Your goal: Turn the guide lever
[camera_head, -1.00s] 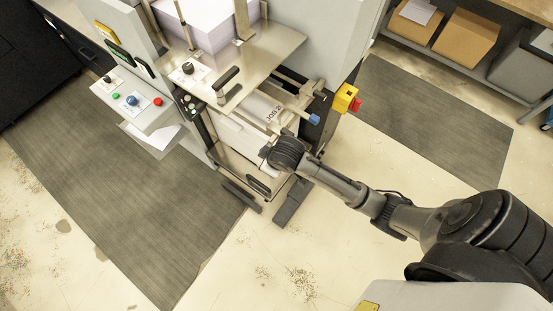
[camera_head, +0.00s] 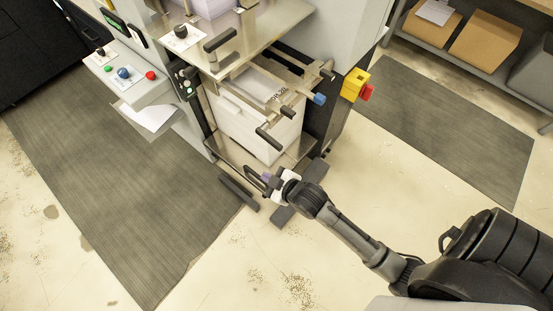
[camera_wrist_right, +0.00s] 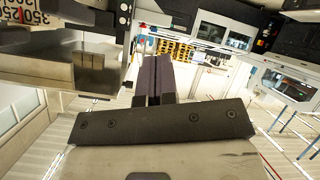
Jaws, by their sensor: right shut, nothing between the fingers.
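The frames do not make clear which part is the guide lever. On the stitching machine, a black-handled lever (camera_head: 221,40) stands on the upper metal table. Below it, a black handle (camera_head: 268,139) sticks out in front of the white stack, and a blue-tipped rod (camera_head: 319,98) juts out to the right. My right gripper (camera_head: 258,178) is low in front of the machine, below and apart from these handles. In the right wrist view its two dark purple fingers (camera_wrist_right: 153,78) are shut together with nothing between them. My left gripper is not in view.
A yellow box with a red button (camera_head: 356,85) is on the machine's right side. A control shelf with coloured buttons (camera_head: 124,73) juts out at the left. Dark foot bars (camera_head: 299,190) lie near my right gripper. The floor in front is clear. Cardboard boxes (camera_head: 484,38) sit on a shelf at the right.

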